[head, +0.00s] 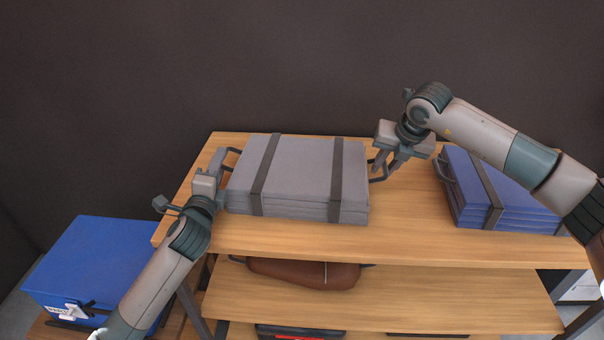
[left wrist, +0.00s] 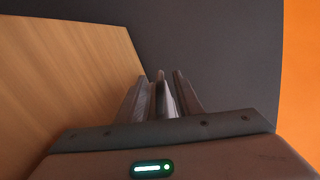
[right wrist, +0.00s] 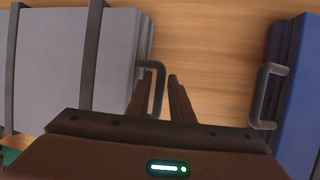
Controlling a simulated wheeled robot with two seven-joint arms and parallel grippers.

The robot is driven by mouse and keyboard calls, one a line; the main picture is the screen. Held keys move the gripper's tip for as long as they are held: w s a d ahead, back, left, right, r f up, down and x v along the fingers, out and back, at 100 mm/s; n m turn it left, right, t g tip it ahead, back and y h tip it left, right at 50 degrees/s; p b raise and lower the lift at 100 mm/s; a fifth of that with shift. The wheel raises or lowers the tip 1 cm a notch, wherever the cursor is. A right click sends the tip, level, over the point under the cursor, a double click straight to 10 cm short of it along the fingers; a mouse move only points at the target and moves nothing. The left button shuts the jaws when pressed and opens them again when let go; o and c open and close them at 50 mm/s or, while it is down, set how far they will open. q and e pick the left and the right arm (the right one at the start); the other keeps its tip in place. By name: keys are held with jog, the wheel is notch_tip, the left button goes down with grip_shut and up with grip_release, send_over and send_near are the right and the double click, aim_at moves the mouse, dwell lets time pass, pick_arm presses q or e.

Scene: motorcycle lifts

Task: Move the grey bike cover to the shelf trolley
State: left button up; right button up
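The grey bike cover (head: 310,170) is a folded flat stack with two dark straps. It lies on the wooden top of a shelf unit (head: 400,235), with a dark handle at each side. My left gripper (head: 218,158) is beside the cover's left edge, near the left handle (head: 233,154). My right gripper (head: 381,163) is at the right handle. In the right wrist view its fingers (right wrist: 158,95) are apart, with the handle (right wrist: 158,75) between or just over them.
A folded blue cover (head: 490,190) lies to the right on the same top, its handle (right wrist: 268,95) facing the grey one. A brown bag (head: 300,272) is on the shelf below. A blue box (head: 95,265) stands low at the left. A dark wall is behind.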

pick_arm(q)
jog(key=shift+c, duration=0.6)
pick_arm(e)
jog(key=shift+c, duration=0.7)
pick_arm(q)
grip_shut()
pick_arm(e)
grip_shut()
pick_arm(q)
jog(key=shift+r, duration=0.15)
pick_arm(e)
jog(key=shift+r, duration=0.1)
